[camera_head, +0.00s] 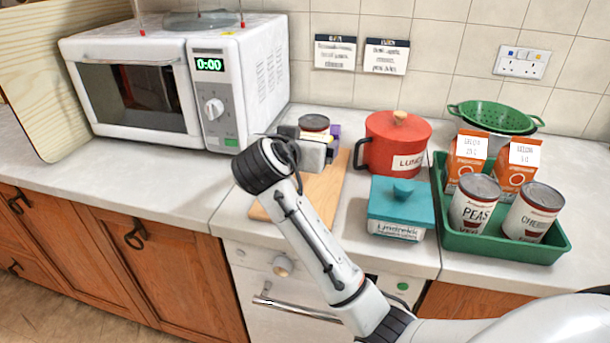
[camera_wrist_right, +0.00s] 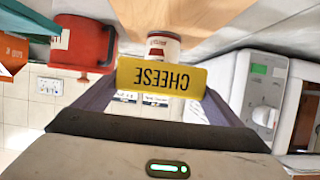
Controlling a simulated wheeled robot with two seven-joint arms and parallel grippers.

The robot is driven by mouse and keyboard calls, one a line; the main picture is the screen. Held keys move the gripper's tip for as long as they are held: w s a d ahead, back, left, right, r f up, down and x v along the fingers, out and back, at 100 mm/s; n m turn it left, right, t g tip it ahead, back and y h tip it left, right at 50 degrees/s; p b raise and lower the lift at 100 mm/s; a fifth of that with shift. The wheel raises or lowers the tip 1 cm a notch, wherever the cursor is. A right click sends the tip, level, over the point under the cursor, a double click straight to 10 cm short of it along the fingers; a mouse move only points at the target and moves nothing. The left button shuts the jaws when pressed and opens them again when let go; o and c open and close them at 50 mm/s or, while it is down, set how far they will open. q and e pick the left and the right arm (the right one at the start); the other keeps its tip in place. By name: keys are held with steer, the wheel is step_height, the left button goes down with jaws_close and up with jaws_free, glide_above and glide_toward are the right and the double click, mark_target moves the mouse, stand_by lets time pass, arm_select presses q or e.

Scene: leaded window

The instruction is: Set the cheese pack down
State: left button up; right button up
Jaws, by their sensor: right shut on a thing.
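In the right wrist view, which is upside down, the yellow cheese pack (camera_wrist_right: 161,78) is held between the two purple fingers of my right gripper (camera_wrist_right: 160,95). Its CHEESE label faces the camera and reads inverted. In the head view my right gripper (camera_head: 318,148) is over the far part of the wooden board (camera_head: 322,196), and its wrist hides most of the pack. I cannot tell whether the pack touches the board. My left gripper is in neither view.
A can (camera_head: 314,122) stands just behind the gripper. A red pot (camera_head: 392,142) and a teal-lidded dish (camera_head: 399,207) are to the right, beside a green tray (camera_head: 485,243) of cans and cartons. A microwave (camera_head: 180,85) is left. The near board is bare.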

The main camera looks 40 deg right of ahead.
mark_target(304, 183)
step_height(304, 183, down, 7)
steer(key=shift+r, duration=0.15)
stand_by(0.4)
steer(key=shift+f, duration=0.25)
steer(key=o, duration=1)
steer(key=shift+o, duration=0.2)
steer(key=shift+r, duration=0.2)
steer(key=v, duration=1.2)
steer(key=shift+b, duration=0.3)
